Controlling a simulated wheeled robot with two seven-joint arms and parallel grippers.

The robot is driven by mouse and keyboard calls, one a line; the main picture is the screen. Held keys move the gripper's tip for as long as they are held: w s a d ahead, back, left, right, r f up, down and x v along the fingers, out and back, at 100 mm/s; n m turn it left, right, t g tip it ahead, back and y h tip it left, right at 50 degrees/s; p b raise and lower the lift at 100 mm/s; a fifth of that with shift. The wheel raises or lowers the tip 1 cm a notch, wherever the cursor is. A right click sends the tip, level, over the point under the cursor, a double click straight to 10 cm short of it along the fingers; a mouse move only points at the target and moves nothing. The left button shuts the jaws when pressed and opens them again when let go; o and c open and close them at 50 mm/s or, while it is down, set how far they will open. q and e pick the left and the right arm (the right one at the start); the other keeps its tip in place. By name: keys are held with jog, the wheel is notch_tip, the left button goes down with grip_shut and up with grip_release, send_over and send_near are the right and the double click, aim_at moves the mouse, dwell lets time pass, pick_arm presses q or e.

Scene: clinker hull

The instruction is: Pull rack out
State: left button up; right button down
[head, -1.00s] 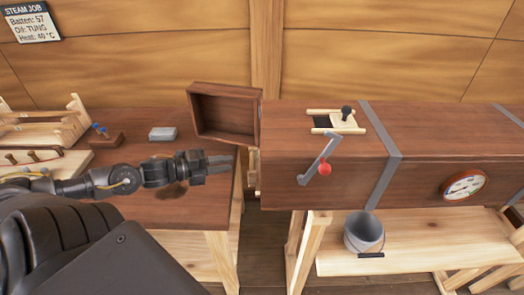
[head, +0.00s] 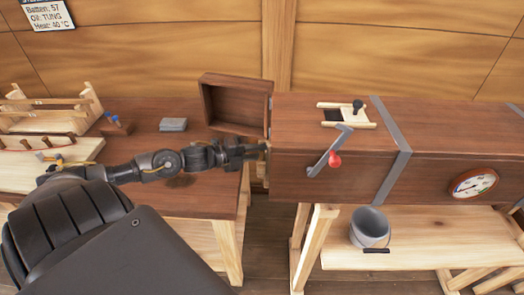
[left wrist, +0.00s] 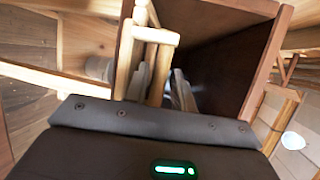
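The rack (left wrist: 152,34) is a pale wooden frame at the open left end of the brown steam box (head: 330,165). In the head view, only a small pale strip of it shows at that end. My left gripper (head: 262,150) reaches right to the box mouth. In the left wrist view, its two grey fingers (left wrist: 160,88) are apart, with a pale rack bar between them. I cannot tell whether they touch the bar. My right gripper is out of view.
The box's door (head: 235,105) hangs open to the left, behind my gripper. A brown bench (head: 200,205) at left bears a grey block (head: 173,124) and a pale boat frame (head: 50,110). A bucket (head: 370,228) stands below the box.

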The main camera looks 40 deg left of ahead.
pick_arm(q)
jog(key=shift+x, duration=1)
grip_shut()
